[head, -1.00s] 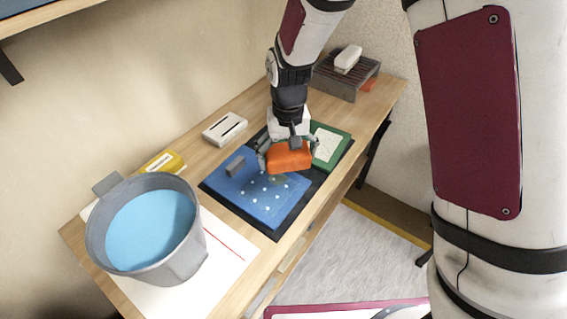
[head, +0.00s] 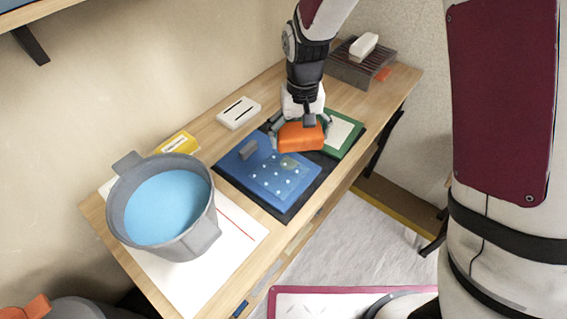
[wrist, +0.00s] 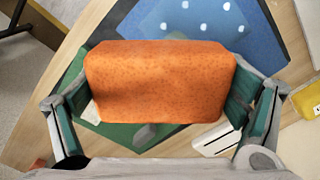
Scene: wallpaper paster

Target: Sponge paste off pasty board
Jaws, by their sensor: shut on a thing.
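My gripper (head: 301,133) is shut on an orange sponge (head: 301,138), which fills the middle of the wrist view (wrist: 160,82) between its two fingers. The sponge is over the far right part of the blue board (head: 256,186), near the green board (head: 352,138). I cannot tell whether it touches either. The green board carries a pale sheet (head: 341,133) and is partly hidden by the sponge and gripper.
A grey bucket of blue liquid (head: 166,207) stands at the left on white paper (head: 235,240). Along the wall are a yellow packet (head: 180,143) and a white slotted block (head: 238,112). A slatted rack (head: 352,66) with a white block (head: 364,44) stands at the back.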

